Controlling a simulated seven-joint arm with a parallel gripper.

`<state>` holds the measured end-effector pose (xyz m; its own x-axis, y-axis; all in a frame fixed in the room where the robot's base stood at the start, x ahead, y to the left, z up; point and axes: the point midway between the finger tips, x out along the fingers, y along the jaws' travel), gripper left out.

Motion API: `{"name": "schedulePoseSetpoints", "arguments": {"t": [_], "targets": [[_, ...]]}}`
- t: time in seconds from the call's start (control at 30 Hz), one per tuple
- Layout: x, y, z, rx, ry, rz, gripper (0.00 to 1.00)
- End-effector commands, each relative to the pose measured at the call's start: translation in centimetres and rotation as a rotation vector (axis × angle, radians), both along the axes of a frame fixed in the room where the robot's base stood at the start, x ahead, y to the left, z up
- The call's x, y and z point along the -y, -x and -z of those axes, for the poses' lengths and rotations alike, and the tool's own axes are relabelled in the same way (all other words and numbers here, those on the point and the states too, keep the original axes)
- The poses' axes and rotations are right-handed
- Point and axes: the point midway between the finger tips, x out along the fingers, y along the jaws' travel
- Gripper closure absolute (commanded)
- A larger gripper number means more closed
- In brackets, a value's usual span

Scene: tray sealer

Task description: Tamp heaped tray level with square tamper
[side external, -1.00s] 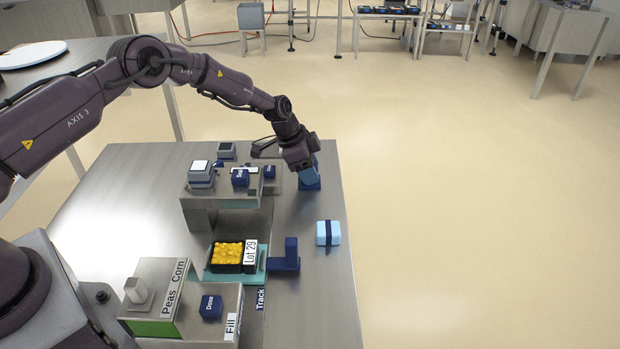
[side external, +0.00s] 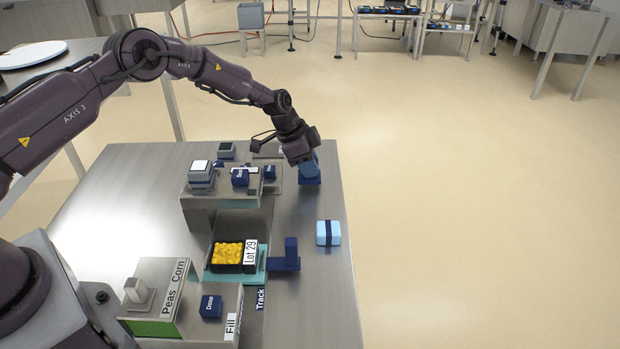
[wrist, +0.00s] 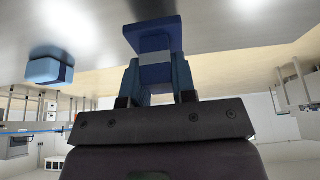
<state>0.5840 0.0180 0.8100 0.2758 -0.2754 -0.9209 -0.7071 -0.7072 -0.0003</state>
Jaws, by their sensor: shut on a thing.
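The black tray (side external: 232,268), labelled Lot 29, holds yellow pieces heaped unevenly. It sits on a teal carrier on the track. My gripper (side external: 309,169) is over the far right part of the steel table, well behind and to the right of the tray. It is shut on the dark blue square tamper (side external: 310,180). In the wrist view the tamper (wrist: 153,36) shows its square plate and a stem between the blue fingers (wrist: 155,78). Whether its plate still touches the table is hard to tell.
A dark blue L-shaped block (side external: 287,258) stands right of the tray. A light blue strapped block (side external: 328,233) lies near the table's right edge. The sealer housing (side external: 200,209) rises behind the tray, and the Peas/Corn fill station (side external: 158,275) stands in front.

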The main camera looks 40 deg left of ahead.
Motion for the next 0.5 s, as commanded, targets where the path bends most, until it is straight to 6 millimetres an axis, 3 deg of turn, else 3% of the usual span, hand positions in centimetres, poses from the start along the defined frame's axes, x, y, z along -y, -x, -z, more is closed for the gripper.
{"name": "schedulePoseSetpoints", "arguments": {"t": [0.5], "targets": [[0.0,0.0,-4.3,0.002,-0.001,0.0,1.0]]}}
